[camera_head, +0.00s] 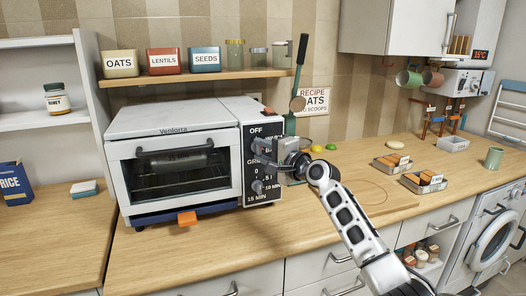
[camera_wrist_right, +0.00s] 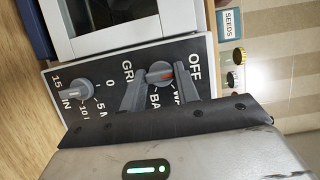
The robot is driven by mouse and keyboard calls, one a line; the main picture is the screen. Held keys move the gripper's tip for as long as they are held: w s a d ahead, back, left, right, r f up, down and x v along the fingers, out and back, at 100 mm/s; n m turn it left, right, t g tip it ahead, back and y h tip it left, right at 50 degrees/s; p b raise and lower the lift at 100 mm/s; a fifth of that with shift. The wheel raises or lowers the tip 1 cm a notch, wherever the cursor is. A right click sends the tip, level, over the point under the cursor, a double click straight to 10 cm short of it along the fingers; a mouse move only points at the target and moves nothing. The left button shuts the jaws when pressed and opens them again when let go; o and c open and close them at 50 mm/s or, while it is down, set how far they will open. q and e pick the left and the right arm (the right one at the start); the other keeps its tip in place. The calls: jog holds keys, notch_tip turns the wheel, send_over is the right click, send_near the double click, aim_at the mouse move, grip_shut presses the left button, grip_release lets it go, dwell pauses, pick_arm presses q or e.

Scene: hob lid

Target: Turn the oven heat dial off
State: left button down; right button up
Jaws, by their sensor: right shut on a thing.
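The white toaster oven (camera_head: 172,120) stands on the counter with its dark control panel on the right side. In the wrist view the heat dial (camera_wrist_right: 160,73) is a round grey knob with a red mark, between the OFF, WARM-side and GRILL lettering. In the head view my right gripper (camera_head: 268,155) covers most of the dial. My left gripper is not in view.
A lower timer dial (camera_wrist_right: 73,90) sits on the same panel (camera_wrist_right: 95,120). An orange block (camera_head: 187,218) lies in front of the oven. A shelf (camera_head: 205,76) with tins hangs above. Trays (camera_head: 424,182) stand to the right. The front counter is mostly clear.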

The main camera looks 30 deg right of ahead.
jog(key=o, duration=1)
jog(key=s+b, duration=0.1)
jog(key=s, duration=0.4)
jog(key=s+d+b, duration=0.1)
jog(key=s, duration=0.4)
jog(key=s+d, duration=0.1)
jog(key=s, duration=0.4)
jog(key=shift+s+d+b, duration=0.25)
jog(key=shift+s+b, duration=0.15)
jog(key=s+a+f+n+g, duration=0.2)
jog(key=a+f+n, duration=0.15)
jog(key=f, duration=0.45)
jog(key=s+a+f+n+g+h, duration=0.15)
jog(key=a+f, duration=0.25)
jog(key=f, duration=0.4)
jog(key=s+a+f+n+g+y, duration=0.1)
jog(key=a+f+n, duration=0.2)
jog(key=f, duration=0.6)
jog(key=s+a+f+n+g, duration=0.1)
jog(key=s+a+f+n, duration=0.2)
jog(key=s+a+f, duration=0.1)
jog(key=s+a+f+n+g, duration=0.1)
jog(key=s+a+f+n, duration=0.3)
jog(key=a, duration=0.3)
jog(key=s+a+f+n+g, duration=0.1)
jog(key=s+a+f+n, duration=0.2)
jog(key=s+a, duration=0.3)
jog(key=shift+s+f+n, duration=0.1)
jog(key=shift+f+n, duration=0.2)
jog(key=shift+f, duration=0.1)
